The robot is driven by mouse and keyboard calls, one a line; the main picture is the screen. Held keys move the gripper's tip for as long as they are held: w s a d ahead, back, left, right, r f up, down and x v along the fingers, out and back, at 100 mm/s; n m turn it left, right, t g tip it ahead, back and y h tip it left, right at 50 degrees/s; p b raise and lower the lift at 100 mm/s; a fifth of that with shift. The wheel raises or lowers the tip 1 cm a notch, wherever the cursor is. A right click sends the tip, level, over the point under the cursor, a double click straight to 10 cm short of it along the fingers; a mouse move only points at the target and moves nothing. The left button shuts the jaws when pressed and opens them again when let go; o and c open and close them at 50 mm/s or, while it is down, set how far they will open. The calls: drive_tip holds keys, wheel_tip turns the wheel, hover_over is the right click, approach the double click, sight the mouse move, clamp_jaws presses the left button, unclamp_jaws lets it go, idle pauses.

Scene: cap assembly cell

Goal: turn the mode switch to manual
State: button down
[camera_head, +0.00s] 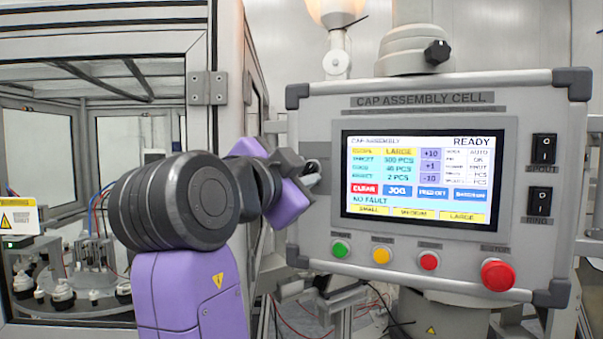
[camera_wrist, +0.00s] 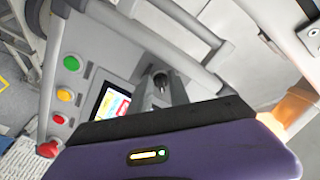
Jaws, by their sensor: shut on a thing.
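The mode switch shows as a dark knob (camera_wrist: 160,80) in the wrist view, on the left part of the grey control panel (camera_head: 395,258). My gripper (camera_wrist: 162,88) is shut on this knob, with one finger on each side of it. In the head view my gripper (camera_head: 312,174) is at the panel's left side, left of the screen (camera_head: 415,178), and it mostly hides the switch. The switch's pointer and labels cannot be read. The screen shows READY, with AUTO in small text at its upper right.
Below the screen are a green button (camera_head: 340,249), a yellow button (camera_head: 381,255), a red button (camera_head: 429,260) and a large red stop button (camera_head: 498,275). Two black rocker switches (camera_head: 543,149) are at the right. A glazed machine enclosure (camera_head: 100,50) stands at the left.

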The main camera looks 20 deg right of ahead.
drive_tip(key=shift+n, duration=0.3)
drive_tip(key=n, duration=0.3)
drive_tip(key=shift+s+d+n, duration=0.1)
drive_tip(key=shift+n, duration=0.2)
drive_tip(key=n+p, duration=0.1)
drive_tip(key=n, duration=0.3)
drive_tip(key=shift+n, duration=0.3)
drive_tip(key=n, duration=0.4)
drive_tip(key=shift+s+d, duration=0.15)
drive_tip(key=shift+n+p, duration=0.3)
drive_tip(key=shift+n, duration=2.2)
drive_tip(key=c, duration=1.3)
unclamp_jaws()
drive_tip(key=shift+o, duration=0.2)
